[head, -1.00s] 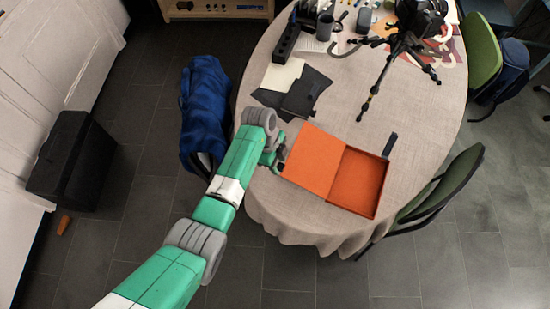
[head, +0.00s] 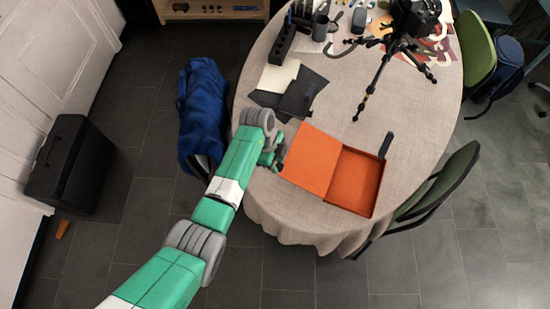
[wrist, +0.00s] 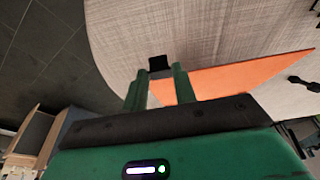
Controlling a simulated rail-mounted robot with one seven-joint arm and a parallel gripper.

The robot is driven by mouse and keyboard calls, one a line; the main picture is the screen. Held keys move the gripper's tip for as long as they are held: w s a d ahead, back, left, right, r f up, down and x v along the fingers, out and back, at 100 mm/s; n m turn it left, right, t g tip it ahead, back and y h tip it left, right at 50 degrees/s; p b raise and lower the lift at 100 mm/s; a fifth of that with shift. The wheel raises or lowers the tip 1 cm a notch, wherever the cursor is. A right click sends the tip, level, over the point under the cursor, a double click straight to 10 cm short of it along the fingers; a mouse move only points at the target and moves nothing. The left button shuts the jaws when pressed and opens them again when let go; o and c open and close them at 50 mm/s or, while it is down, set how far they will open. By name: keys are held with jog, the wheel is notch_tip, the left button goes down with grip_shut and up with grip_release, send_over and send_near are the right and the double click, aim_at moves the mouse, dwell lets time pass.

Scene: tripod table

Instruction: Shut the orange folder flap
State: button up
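The orange folder lies on the round table near its front edge. Its flap (head: 310,160) is swung open to the left, and its tray part (head: 356,180) lies open on the right. My gripper (head: 277,160) is just left of the flap's outer edge in the head view. The tray part cannot be made out in the wrist view.
A black tripod (head: 385,60) stands behind the folder on the table (head: 420,130). Dark sheets (head: 300,95) lie behind my gripper. A green chair (head: 440,185) stands at the right. A blue bag (head: 202,115) is on the floor, left of the table.

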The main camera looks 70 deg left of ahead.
jog(key=shift+w+d+r+p, duration=0.15)
jog(key=shift+r+p, duration=0.2)
jog(key=shift+r, duration=0.15)
jog(key=shift+w+d+r+p, duration=0.1)
jog(key=shift+w+r+p, duration=0.05)
jog(key=shift+r+p, duration=0.25)
jog(key=shift+r, duration=0.1)
jog(key=shift+w+d+r+p, duration=0.2)
jog(key=shift+r+p, duration=0.3)
jog(key=shift+w+d+r+p, duration=0.15)
jog(key=shift+r+p, duration=0.35)
jog(key=shift+w+d+r, duration=0.15)
jog(key=shift+r, duration=0.15)
jog(key=r+p, duration=0.1)
jog(key=w+d+r+p, duration=0.1)
jog(key=shift+w+d+p, duration=0.1)
jog(key=shift+w+p, duration=0.05)
jog(key=shift+p, duration=0.2)
jog(key=shift+r, duration=0.15)
